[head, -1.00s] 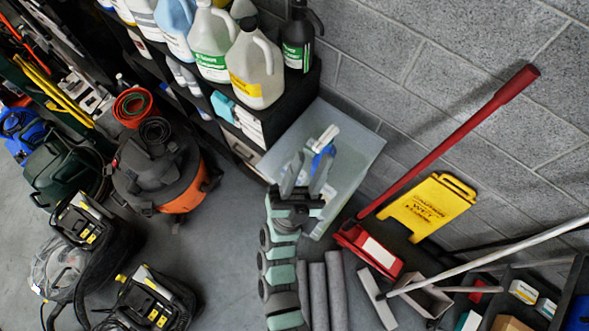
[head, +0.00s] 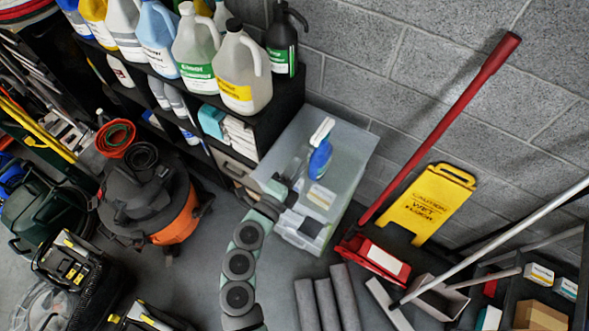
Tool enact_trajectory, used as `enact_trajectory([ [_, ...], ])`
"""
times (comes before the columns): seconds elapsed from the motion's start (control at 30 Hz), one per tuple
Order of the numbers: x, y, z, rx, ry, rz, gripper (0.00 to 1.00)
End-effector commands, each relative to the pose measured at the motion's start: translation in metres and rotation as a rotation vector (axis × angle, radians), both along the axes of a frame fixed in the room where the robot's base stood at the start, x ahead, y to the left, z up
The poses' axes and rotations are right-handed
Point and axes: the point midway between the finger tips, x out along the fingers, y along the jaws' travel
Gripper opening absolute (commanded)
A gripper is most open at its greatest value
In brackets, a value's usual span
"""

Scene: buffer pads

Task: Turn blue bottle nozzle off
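The blue spray bottle (head: 320,160) with its white nozzle head (head: 321,131) stands upright on the lid of a translucent grey storage bin (head: 345,135). The nozzle's off or on setting is too small to read. My gripper (head: 278,192) is at the front left edge of the bin, lower left of the bottle and apparently apart from it. Its fingers are small and blend with the grey bin, so I cannot tell whether they are open or shut. Nothing is visibly held.
A pale block (head: 321,197) lies on the bin in front of the bottle. A black shelf (head: 270,125) with jugs stands to the left. A red-handled tool (head: 440,125) and a yellow wet-floor sign (head: 430,205) lean right. Grey rolls (head: 328,305) stand below.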

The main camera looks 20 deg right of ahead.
Motion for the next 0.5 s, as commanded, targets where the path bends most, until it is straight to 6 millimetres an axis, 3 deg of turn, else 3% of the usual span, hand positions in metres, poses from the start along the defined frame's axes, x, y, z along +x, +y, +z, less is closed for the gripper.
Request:
enact_trajectory([
  [0.2,0.015,-0.023,0.000,-0.002,0.002,-0.007,0.38],
  [0.5,0.031,-0.042,0.000,-0.003,0.002,-0.003,0.38],
])
